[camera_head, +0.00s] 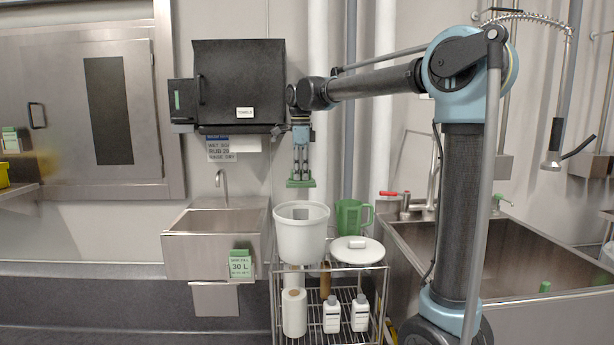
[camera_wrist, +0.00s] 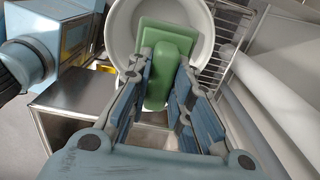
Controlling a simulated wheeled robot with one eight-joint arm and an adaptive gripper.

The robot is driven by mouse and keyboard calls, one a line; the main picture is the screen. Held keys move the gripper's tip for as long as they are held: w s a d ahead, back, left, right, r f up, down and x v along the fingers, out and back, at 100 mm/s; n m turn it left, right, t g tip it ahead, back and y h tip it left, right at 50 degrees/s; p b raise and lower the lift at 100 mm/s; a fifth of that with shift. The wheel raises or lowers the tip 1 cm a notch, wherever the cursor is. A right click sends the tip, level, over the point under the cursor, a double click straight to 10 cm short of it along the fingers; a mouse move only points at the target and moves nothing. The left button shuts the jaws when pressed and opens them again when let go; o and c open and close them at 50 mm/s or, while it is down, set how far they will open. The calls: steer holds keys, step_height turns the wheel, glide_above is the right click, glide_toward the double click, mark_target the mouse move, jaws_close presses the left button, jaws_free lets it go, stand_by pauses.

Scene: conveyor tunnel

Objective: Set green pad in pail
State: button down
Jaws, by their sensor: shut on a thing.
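The green pad (camera_head: 301,183) has a flat base and a raised green grip block. My gripper (camera_head: 301,160) points down and is shut on the grip block, with the pad hanging below the fingers. In the wrist view the pad (camera_wrist: 168,45) sits between the fingers of my gripper (camera_wrist: 162,75). The white pail (camera_head: 301,240) stands upright on the wire cart, open at the top. The pad is above the pail's rim, apart from it, in the head view. In the wrist view the pail (camera_wrist: 121,28) lies behind the pad, which covers part of its opening.
A green jug (camera_head: 352,216) and a white lid (camera_head: 357,252) stand on the wire cart (camera_head: 328,267) right of the pail. A small sink (camera_head: 210,255) is at left, a large steel sink (camera_head: 535,260) at right. A black towel dispenser (camera_head: 238,82) hangs left of my gripper.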

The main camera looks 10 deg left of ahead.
mark_target(301, 180)
step_height(301, 180, down, 11)
steer(key=shift+r, duration=0.15)
stand_by(0.8)
steer(key=c, duration=1.4)
jaws_free()
steer(key=shift+o, duration=0.2)
steer(key=shift+r, duration=3.55)
